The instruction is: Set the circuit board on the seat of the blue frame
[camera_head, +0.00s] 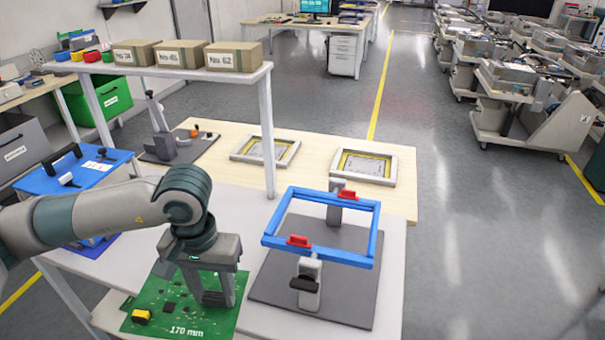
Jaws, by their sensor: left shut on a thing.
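The green circuit board (178,318) is at the front of the white table, marked "170 mm", with a yellow part and dark chips on it. My left gripper (216,298) points down over the board and is shut on it, its fingers hiding part of the board. Whether the board touches the table I cannot tell. The blue frame (318,249) stands to the right of the board, raised on grey posts over a dark base plate (350,297). It has red clamps (298,241) on its near and far sides. My right gripper is not in view.
A raised shelf (180,68) with several labelled boxes (233,56) stands behind my left arm. Two framed stencils (362,165) lie on the wooden table behind the blue frame. A blue tray (75,177) is at the left.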

